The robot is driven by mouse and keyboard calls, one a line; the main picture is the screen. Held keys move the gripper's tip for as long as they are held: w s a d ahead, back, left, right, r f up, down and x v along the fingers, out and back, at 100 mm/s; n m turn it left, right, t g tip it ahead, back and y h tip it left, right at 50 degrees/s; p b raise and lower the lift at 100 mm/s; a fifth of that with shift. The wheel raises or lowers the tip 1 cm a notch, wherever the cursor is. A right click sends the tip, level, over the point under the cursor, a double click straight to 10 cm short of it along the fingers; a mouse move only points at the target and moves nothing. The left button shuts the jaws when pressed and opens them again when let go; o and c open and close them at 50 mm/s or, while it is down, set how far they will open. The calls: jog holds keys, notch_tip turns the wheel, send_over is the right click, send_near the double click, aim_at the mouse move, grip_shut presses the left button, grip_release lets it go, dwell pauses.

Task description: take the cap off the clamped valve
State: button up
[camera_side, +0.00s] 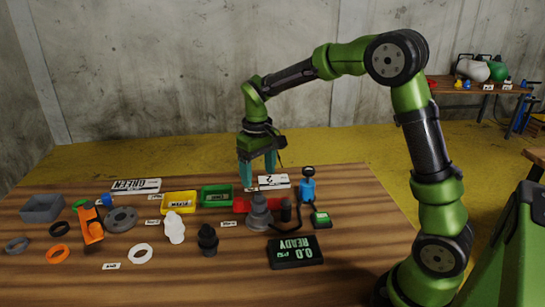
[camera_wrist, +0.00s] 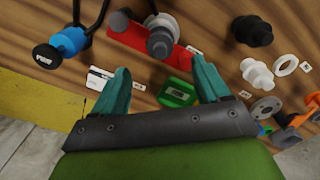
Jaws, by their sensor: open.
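A blue pump (camera_side: 308,190) with a hose stands right of the valve. A green tray (camera_side: 216,197) and yellow tray (camera_side: 180,204) lie left. White (camera_side: 174,228) and black (camera_side: 208,241) valve-shaped parts and a display (camera_side: 295,252) stand in front. Several rings lie further left.

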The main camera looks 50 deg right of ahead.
aim_at(258, 193)
notch_tip(258, 193, down, 8)
jog(key=shift+w+f, duration=0.15)
jog(key=shift+f, duration=0.1)
jog(key=c, duration=1)
